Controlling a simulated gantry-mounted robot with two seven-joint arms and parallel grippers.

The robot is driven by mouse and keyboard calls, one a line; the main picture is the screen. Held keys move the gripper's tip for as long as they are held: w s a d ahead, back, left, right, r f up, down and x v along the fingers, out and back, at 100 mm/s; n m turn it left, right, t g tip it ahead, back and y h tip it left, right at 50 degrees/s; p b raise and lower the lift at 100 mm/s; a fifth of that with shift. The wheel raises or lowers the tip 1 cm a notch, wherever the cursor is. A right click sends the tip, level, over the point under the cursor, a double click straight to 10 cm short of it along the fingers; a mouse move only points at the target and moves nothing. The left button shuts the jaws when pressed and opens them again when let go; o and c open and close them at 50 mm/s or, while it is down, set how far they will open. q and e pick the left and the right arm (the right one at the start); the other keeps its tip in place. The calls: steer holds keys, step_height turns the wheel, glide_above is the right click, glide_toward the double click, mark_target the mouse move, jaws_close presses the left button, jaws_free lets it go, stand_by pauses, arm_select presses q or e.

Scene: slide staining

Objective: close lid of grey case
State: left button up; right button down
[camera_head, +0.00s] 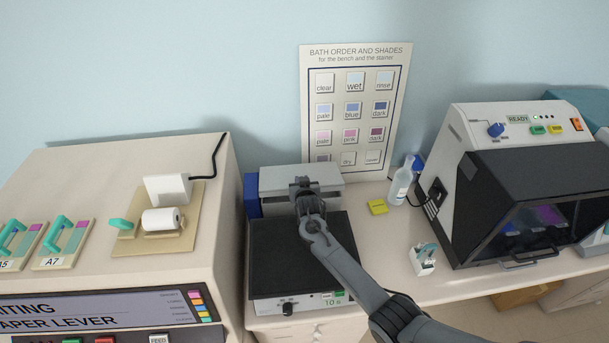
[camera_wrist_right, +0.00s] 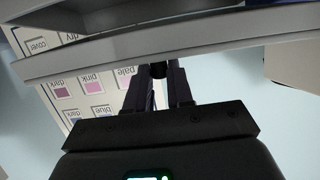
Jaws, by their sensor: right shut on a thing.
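The grey case (camera_head: 329,173) stands at the back of the bench, behind a black-topped unit. It is light grey with a blue left end. My right arm reaches across the black-topped unit, and my right gripper (camera_head: 303,186) is at the case's upper middle, covering part of it. In the right wrist view, my right gripper (camera_wrist_right: 160,72) is shut on the long grey edge of the lid (camera_wrist_right: 90,58). The fingertips are partly hidden by that edge, and how far the lid stands open is hard to tell. My left gripper is not in view.
The black-topped unit (camera_head: 270,255) is under my right forearm. A spray bottle (camera_head: 400,184), a yellow block (camera_head: 377,207) and a small white-and-teal item (camera_head: 423,259) stand to the right. A white stainer (camera_head: 465,150) is further right. A large beige machine (camera_head: 90,170) bounds the left. A poster (camera_head: 354,60) hangs behind.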

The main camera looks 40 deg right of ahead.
steer(key=shift+s+a+f, duration=0.1)
steer(key=shift+s+f, duration=0.15)
steer(key=shift+f, duration=0.4)
steer(key=shift+s+a+f, duration=0.1)
steer(key=shift+s+f, duration=0.15)
steer(key=shift+f, duration=0.4)
steer(key=c, duration=1)
jaws_free()
steer(key=shift+r, duration=0.2)
